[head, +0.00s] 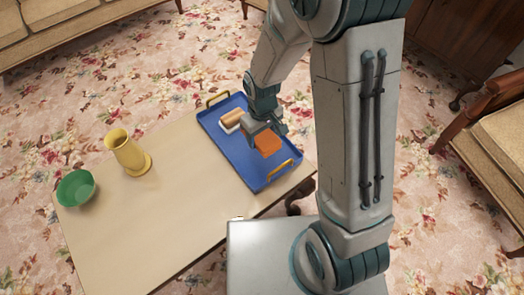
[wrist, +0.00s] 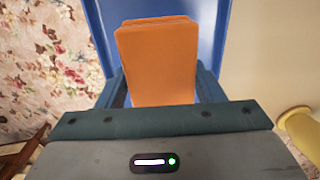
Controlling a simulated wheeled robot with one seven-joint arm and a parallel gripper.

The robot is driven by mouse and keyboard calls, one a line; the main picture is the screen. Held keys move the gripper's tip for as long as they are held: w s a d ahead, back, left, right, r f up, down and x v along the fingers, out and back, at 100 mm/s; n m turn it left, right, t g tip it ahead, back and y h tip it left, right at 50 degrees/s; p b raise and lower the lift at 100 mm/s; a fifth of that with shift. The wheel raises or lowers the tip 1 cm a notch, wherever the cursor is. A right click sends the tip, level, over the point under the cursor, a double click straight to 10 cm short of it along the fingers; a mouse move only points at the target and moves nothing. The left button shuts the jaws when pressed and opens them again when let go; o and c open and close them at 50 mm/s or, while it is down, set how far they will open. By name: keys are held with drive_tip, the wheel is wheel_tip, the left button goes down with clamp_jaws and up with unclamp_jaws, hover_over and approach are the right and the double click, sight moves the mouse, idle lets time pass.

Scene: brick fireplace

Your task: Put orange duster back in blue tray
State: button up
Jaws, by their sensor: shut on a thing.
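The orange duster (head: 268,144) is over the blue tray in the head view. It also fills the middle of the wrist view (wrist: 158,60). My gripper (head: 267,136) is shut on the duster, with a finger on each side of it. The blue tray (head: 259,172) has yellow handles and sits at the right end of the table. It shows behind the duster in the wrist view (wrist: 220,30). I cannot tell whether the duster touches the tray floor.
A brown-and-white brush-like item (head: 232,120) lies in the tray's far part. A yellow vase (head: 127,153) and a green bowl (head: 76,188) stand on the left of the pale table (head: 150,215). The table's middle is clear. A chair (head: 490,140) is at right.

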sight(263, 134)
wheel_tip(263, 134, down, 9)
drive_tip(key=shift+r+b, duration=0.1)
drive_tip(key=shift+b, duration=1)
drive_tip(key=shift+f, duration=0.25)
drive_tip(key=o, duration=0.9)
drive_tip(key=shift+o, duration=0.2)
drive_tip(key=shift+r, duration=0.1)
drive_tip(key=shift+w, duration=0.1)
wheel_tip(263, 134, up, 12)
drive_tip(key=p, duration=0.3)
drive_tip(key=shift+d+r+p, duration=0.1)
drive_tip(key=shift+r+p, duration=0.15)
drive_tip(key=shift+p, duration=0.05)
drive_tip(key=s+d+r+m, duration=0.3)
drive_tip(key=s+d+r, duration=0.3)
drive_tip(key=r, duration=0.2)
drive_tip(key=s+d+r+m+t, duration=0.1)
drive_tip(key=s+d+r+m, duration=0.2)
drive_tip(key=s+d+r, duration=0.2)
wheel_tip(263, 134, up, 3)
drive_tip(key=shift+s+d+f+m+t, duration=0.1)
drive_tip(key=shift+s+d+m+t, duration=0.2)
drive_tip(key=shift+s+d+m, duration=0.15)
